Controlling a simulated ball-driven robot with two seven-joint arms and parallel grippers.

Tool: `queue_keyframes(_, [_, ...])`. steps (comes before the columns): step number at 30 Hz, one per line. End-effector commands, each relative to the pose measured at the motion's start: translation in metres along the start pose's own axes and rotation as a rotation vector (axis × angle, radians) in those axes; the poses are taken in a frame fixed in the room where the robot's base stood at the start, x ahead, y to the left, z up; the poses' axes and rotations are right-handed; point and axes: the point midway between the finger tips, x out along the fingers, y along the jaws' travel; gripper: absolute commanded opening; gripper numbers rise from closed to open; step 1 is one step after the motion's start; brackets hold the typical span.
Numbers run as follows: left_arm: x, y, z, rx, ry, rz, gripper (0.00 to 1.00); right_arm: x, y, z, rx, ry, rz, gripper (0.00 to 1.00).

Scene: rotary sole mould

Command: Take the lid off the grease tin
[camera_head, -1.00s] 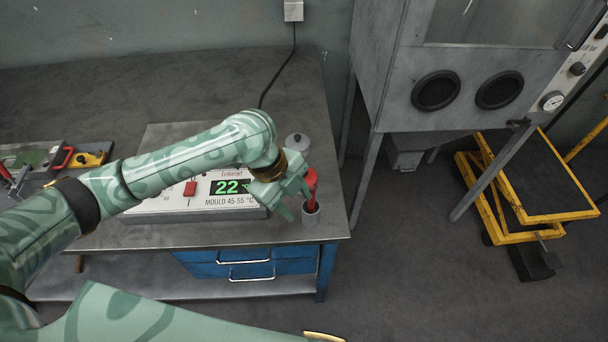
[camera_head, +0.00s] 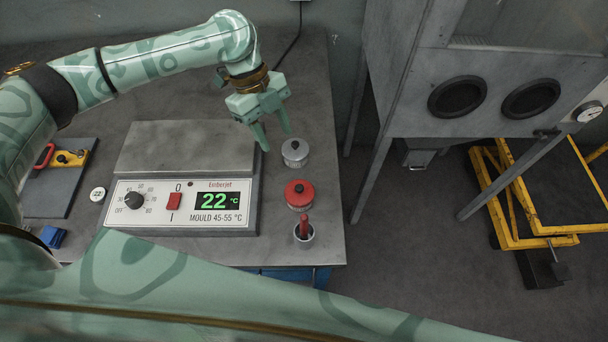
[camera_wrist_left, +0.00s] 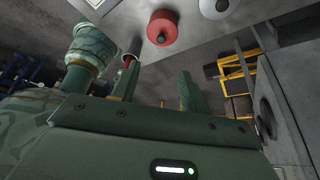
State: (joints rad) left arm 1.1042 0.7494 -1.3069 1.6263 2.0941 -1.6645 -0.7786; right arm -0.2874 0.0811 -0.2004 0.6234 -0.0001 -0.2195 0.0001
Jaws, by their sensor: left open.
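Two round tins with knobbed lids stand at the right end of the bench: one with a red lid (camera_head: 299,192) and a grey one (camera_head: 295,152) behind it. I cannot tell from a label which is the grease tin. Both lids sit on. My left gripper (camera_head: 276,140) is open and empty, above the bench, just left of the grey tin. The wrist view shows its spread fingers (camera_wrist_left: 158,70), with the red lid (camera_wrist_left: 162,28) and grey tin (camera_wrist_left: 214,8) beyond them. My right gripper is out of view; a pale green arm part crosses the bottom of the head view.
A grey cup (camera_head: 304,240) with a red-handled tool (camera_head: 304,226) stands in front of the red-lidded tin, near the bench's front edge. A heater box (camera_head: 185,150) reading 22 °C lies left of the tins. A grey cabinet (camera_head: 460,60) stands to the right beyond a gap.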

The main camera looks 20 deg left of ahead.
Motion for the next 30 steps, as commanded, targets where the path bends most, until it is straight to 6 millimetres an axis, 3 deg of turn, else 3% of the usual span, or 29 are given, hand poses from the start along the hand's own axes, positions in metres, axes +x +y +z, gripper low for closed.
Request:
queue_keyframes(12, [0.093,0.000,0.000,0.000,0.002,0.003,0.45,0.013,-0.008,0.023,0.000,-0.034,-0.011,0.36])
queue_keyframes(20, [0.113,-0.001,0.000,0.000,0.001,0.002,0.45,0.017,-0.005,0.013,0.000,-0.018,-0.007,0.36])
queue_keyframes(30, [0.160,-0.005,0.001,0.000,0.001,0.002,0.45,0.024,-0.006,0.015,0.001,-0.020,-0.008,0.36])
